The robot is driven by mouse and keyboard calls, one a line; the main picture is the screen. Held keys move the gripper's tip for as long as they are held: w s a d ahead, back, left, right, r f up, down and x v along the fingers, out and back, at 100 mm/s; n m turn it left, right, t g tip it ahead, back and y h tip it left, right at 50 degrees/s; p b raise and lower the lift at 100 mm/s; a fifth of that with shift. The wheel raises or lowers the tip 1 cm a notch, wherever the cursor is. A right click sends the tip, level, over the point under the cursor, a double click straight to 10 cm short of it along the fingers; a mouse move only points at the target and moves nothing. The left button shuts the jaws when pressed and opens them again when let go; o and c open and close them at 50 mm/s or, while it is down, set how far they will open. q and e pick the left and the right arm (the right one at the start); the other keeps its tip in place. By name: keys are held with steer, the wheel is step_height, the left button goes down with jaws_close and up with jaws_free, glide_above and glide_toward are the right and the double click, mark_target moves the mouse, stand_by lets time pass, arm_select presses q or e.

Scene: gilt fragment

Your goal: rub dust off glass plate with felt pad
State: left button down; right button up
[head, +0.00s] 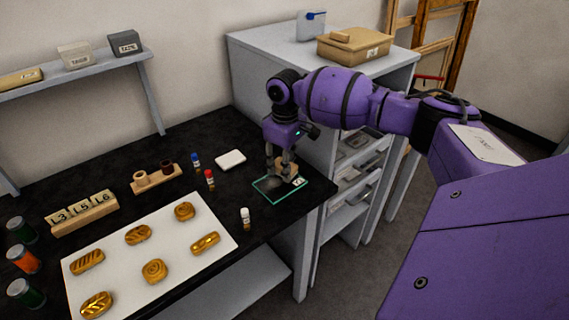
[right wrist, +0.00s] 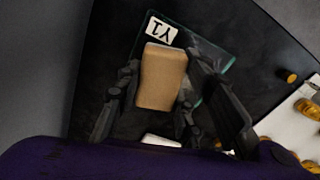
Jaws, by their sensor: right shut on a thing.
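The glass plate (head: 288,194) lies flat near the right end of the black table, with green edges and a small white label. A greyish patch, perhaps dust, shows on its left part. The plate also shows in the right wrist view (right wrist: 224,58), with the label at its corner. My right gripper (head: 283,172) is shut on a tan block, the felt pad (right wrist: 162,78), over the label side of the plate. Whether the pad touches the glass cannot be told. The pad hides part of the plate in the wrist view. My left gripper is not in view.
A white pad (head: 230,158) lies behind the plate. A white sheet (head: 120,236) with several gold fragments lies front left. A grey shelf unit (head: 257,70) stands behind the table's right end.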

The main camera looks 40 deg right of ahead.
mark_target(274, 183)
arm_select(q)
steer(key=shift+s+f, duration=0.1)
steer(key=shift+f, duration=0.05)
arm_select(e)
steer(key=shift+f, duration=0.85)
